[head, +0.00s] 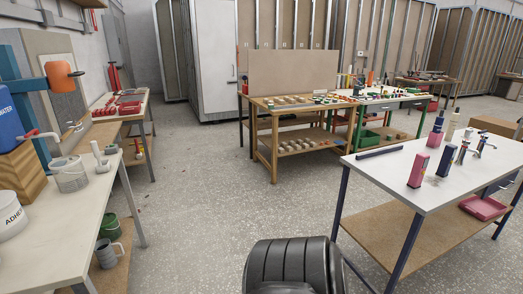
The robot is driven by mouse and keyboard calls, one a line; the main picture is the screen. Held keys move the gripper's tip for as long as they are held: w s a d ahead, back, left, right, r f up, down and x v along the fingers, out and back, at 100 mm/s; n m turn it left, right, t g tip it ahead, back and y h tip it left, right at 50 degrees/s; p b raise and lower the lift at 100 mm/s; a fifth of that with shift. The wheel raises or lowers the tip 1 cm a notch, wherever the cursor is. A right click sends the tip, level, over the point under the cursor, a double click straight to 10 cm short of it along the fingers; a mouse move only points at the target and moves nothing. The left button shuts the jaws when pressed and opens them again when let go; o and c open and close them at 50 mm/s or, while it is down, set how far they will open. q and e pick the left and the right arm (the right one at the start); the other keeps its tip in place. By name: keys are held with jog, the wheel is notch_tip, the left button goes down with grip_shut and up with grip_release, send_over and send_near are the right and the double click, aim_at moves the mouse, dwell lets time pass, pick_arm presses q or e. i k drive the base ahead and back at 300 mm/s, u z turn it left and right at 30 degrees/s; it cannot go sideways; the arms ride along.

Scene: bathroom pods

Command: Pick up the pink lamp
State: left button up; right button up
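I see nothing that I can clearly name as a pink lamp. On the white-topped table (385,168) at the right stands an upright pink, box-shaped object (418,170); I cannot tell whether it is the lamp. Behind it stands a dark blue upright block (446,160). A blue bottle-like item with some pink (436,130) stands further back. Neither of my grippers is in view.
A left workbench (85,225) holds a bucket (70,174) and a white tub (10,218). A wooden table (262,103) and a green-framed table (355,130) stand ahead. A pink tray (483,207) lies on the right table's lower shelf. The speckled floor (215,200) between is clear.

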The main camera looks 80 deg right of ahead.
aim_at(422, 159)
jog(key=z, duration=2.9)
jog(key=i, duration=2.5)
jog(key=z, duration=1.5)
